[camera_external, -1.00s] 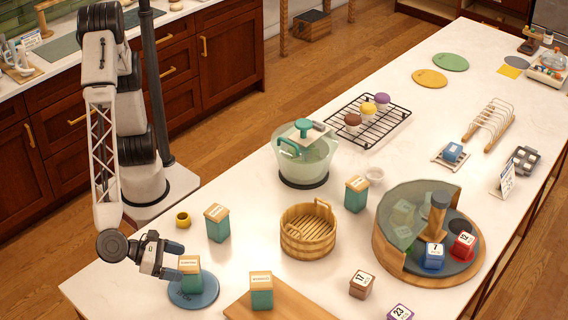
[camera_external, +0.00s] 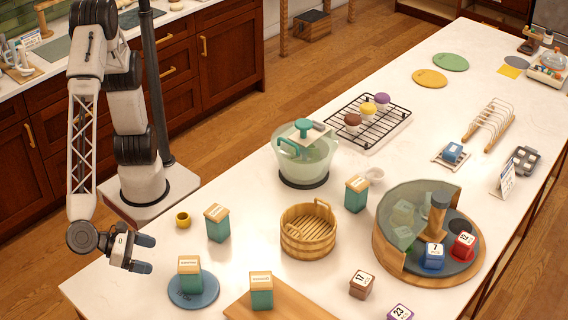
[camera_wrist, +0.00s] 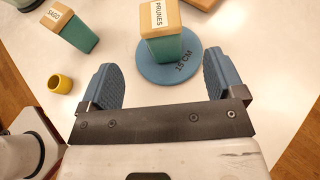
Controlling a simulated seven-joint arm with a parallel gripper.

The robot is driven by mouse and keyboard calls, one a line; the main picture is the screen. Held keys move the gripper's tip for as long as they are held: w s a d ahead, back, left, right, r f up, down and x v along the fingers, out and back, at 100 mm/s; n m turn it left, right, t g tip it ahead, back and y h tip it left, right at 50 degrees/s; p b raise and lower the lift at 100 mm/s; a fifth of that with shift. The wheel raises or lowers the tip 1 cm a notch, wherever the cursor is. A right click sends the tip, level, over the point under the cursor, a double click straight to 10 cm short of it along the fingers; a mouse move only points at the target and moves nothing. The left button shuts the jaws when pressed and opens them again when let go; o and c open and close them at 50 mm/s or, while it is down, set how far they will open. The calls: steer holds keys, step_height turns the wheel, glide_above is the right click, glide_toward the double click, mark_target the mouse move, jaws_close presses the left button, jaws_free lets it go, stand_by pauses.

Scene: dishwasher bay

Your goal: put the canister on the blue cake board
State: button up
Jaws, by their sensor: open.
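A teal canister with a wooden lid (camera_external: 190,273) stands upright on the round blue cake board (camera_external: 183,301) near the counter's front left. In the wrist view its label reads PRUNES (camera_wrist: 165,45), and the blue board (camera_wrist: 152,74) under it is marked 15 CM. My gripper (camera_external: 144,254) is open and empty, above and to the left of the canister, apart from it. In the wrist view its two blue fingers (camera_wrist: 160,82) are spread, with the canister beyond them.
Similar canisters stand at the SAGO one (camera_external: 217,223), by the glass bowl (camera_external: 356,194) and on a wooden board (camera_external: 261,291). A yellow cup (camera_external: 183,219), a wooden basket (camera_external: 308,230) and a round turntable stand (camera_external: 388,258) are nearby. Counter around the blue board's left is clear.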

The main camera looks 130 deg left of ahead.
steer(key=shift+a, duration=0.1)
stand_by(0.3)
steer(key=s+a+r+n+g+h, duration=0.1)
steer(key=s+a+r+n+g, duration=0.2)
steer(key=a, duration=0.6)
steer(key=s+a+r+n+g+h, duration=0.1)
steer(key=s+a+n+g, duration=0.1)
steer(key=s+a+n, duration=0.45)
steer(key=a+r+n+g+h, duration=0.1)
steer(key=a+r+n+g, duration=0.1)
steer(key=a, duration=0.8)
steer(key=s+a+n+h, duration=0.3)
steer(key=s+a+n, duration=0.3)
steer(key=s, duration=0.4)
steer(key=s+a+r+n+h, duration=0.1)
steer(key=s+a+n+h, duration=0.2)
steer(key=s+a+n, duration=0.3)
steer(key=s+n, duration=0.3)
steer(key=s, duration=0.2)
steer(key=shift+a+h, duration=0.4)
